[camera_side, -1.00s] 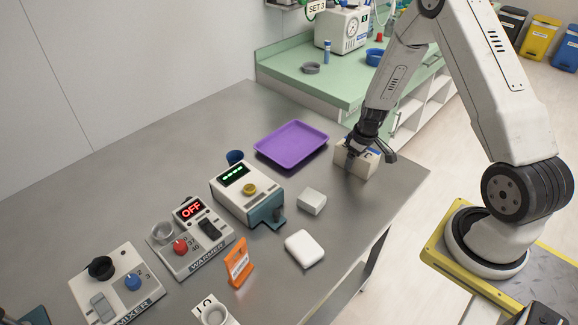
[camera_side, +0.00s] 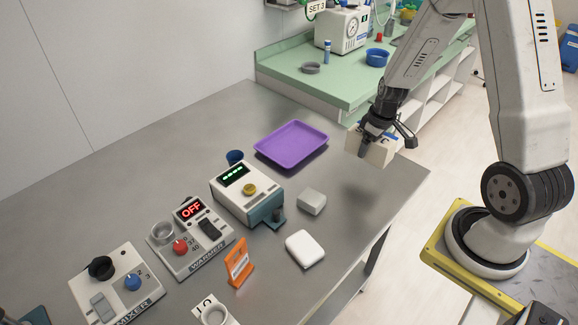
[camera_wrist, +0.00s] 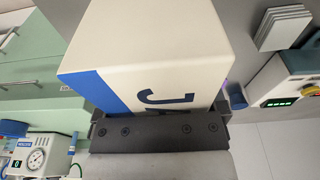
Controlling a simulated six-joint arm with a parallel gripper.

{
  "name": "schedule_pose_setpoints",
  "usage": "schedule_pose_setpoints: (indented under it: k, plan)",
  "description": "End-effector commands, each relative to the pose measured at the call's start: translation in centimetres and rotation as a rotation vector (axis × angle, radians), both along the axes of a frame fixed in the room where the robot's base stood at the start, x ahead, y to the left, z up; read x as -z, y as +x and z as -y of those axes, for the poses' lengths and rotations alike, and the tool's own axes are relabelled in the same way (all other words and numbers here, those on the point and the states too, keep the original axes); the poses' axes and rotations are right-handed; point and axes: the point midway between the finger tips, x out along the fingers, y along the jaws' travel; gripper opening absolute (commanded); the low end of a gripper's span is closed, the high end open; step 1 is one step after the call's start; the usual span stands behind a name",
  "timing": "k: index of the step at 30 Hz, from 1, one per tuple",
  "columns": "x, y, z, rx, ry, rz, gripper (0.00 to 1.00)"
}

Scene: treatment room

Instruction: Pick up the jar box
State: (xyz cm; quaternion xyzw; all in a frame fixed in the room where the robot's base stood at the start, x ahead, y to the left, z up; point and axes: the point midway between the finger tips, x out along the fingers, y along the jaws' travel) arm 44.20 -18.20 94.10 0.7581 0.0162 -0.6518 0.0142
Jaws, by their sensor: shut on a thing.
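The jar box (camera_side: 370,149) is a cream box with a blue band, held in the air above the right end of the steel table. My gripper (camera_side: 383,136) is shut on it from above. In the wrist view the jar box (camera_wrist: 155,55) fills the middle, with its blue stripe and part of dark lettering showing. The dark gripper (camera_wrist: 160,130) lies against its lower edge in that view. The far finger is mostly hidden by the box.
A purple tray (camera_side: 291,145) lies to the left of the box. A device with a green display (camera_side: 245,195), a grey block (camera_side: 312,201), a white block (camera_side: 305,249) and an orange stand (camera_side: 239,262) are nearer. The table's right end (camera_side: 385,195) is clear.

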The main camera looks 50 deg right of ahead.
Motion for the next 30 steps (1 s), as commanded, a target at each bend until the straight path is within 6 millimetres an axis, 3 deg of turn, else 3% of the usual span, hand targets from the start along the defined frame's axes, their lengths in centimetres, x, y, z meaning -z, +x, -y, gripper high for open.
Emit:
schedule_pose_setpoints:
  k: [15,30]
  plan:
    - [-3.5,-6.7,-2.7,0.001,-0.001,0.001,0.26]
    - [-4.3,-8.6,-3.6,-0.001,0.0,0.0,0.26]
